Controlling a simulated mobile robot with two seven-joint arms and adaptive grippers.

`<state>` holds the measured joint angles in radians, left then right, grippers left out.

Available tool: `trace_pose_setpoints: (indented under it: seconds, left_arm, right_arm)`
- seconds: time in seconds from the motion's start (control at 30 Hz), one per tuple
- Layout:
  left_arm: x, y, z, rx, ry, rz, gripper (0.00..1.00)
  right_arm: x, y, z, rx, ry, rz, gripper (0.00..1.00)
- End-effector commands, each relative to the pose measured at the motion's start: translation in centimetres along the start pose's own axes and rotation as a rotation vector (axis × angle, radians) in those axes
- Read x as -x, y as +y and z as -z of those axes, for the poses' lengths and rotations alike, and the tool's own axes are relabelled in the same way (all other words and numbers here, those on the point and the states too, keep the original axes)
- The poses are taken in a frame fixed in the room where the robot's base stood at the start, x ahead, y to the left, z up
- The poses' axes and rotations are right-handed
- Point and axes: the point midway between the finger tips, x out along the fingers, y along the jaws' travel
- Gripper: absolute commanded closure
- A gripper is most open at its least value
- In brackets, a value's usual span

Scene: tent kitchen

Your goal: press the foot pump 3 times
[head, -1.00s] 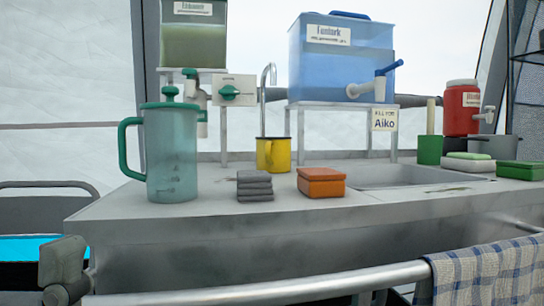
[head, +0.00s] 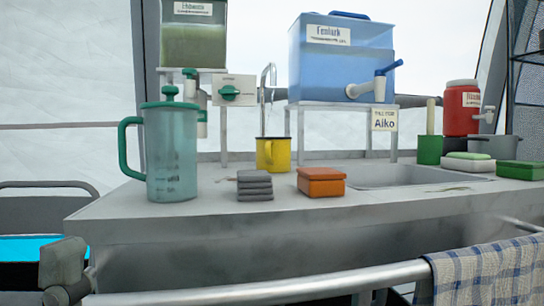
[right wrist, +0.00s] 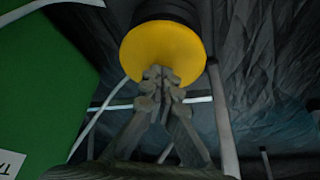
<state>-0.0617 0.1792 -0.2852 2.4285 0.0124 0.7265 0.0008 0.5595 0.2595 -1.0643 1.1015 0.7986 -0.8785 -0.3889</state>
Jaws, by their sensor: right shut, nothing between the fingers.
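The foot pump shows in the right wrist view as a round yellow pad (right wrist: 165,45) with a dark body behind it, at the top middle. My right gripper (right wrist: 161,76) is shut and empty. Its fingertips overlap the lower part of the yellow pad in the picture; I cannot tell whether they touch it. The pump and my right gripper are not in the head view. My left gripper is not in view.
A grey counter (head: 330,222) carries a teal jug (head: 172,160), a yellow mug (head: 273,155) and an orange box (head: 321,182). A metal rail (head: 270,285) with a checked towel (head: 485,275) runs along its front. A green panel (right wrist: 40,90) fills the wrist view's left.

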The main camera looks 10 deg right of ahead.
Motion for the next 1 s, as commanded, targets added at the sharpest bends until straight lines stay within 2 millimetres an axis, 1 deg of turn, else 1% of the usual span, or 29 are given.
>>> trace_pose_setpoints:
  seconds: [0.63,0.87,1.0]
  left_arm:
    - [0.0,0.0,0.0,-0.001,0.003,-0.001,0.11]
    - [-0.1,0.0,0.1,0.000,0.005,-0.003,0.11]
    - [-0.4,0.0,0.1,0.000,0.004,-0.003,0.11]
  right_arm:
    - [-2.2,-0.1,-1.0,-0.001,-0.001,0.001,1.00]
    - [-2.1,-0.1,-1.0,0.000,-0.001,0.001,1.00]
    - [-1.8,-0.1,-0.8,0.000,-0.001,0.001,1.00]
